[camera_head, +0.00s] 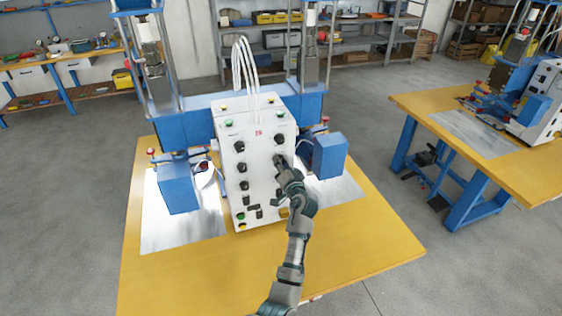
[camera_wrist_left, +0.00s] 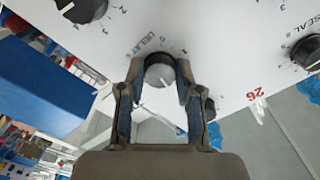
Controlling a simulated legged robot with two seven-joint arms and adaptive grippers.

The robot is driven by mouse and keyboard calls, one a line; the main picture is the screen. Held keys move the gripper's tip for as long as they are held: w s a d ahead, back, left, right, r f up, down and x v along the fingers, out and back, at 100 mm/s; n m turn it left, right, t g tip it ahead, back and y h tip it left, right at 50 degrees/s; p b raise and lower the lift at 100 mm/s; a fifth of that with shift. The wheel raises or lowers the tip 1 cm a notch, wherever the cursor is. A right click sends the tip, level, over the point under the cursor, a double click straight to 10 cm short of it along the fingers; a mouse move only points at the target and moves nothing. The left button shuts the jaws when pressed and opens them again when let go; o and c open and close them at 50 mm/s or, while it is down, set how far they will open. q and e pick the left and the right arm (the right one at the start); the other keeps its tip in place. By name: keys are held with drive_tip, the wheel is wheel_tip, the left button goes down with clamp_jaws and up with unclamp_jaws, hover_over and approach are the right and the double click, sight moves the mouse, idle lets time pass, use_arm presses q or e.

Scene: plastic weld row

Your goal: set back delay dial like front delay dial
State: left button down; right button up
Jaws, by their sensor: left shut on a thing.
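My left gripper (camera_head: 281,165) reaches the right-hand column of dials on the white control box (camera_head: 259,190). In the left wrist view, its two fingers (camera_wrist_left: 158,88) are shut on a grey delay dial (camera_wrist_left: 159,72) with a white pointer line and the label DELAY beside it. Numbers around this dial are partly hidden by the fingers. A black dial (camera_wrist_left: 85,8) shows at the upper left, and a black dial (camera_wrist_left: 308,52) near the label SEAL at the right. I cannot tell which delay dial is front or back. My right gripper is not in view.
The control box stands on a yellow table (camera_head: 190,285), with a blue block (camera_head: 178,187) at its left and another (camera_head: 330,155) at its right. White cables (camera_head: 243,65) rise from its top. The table's front is mostly clear.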

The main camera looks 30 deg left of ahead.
use_arm(q)
drive_tip(key=shift+d+m+p, duration=0.1)
drive_tip(key=shift+m+p, duration=0.6)
drive_tip(key=shift+m, duration=0.7)
drive_tip(key=shift+m, duration=0.3)
drive_tip(key=c, duration=1.2)
unclamp_jaws()
drive_tip(key=o, duration=0.4)
drive_tip(key=shift+w, duration=0.1)
drive_tip(key=shift+w+f, duration=0.1)
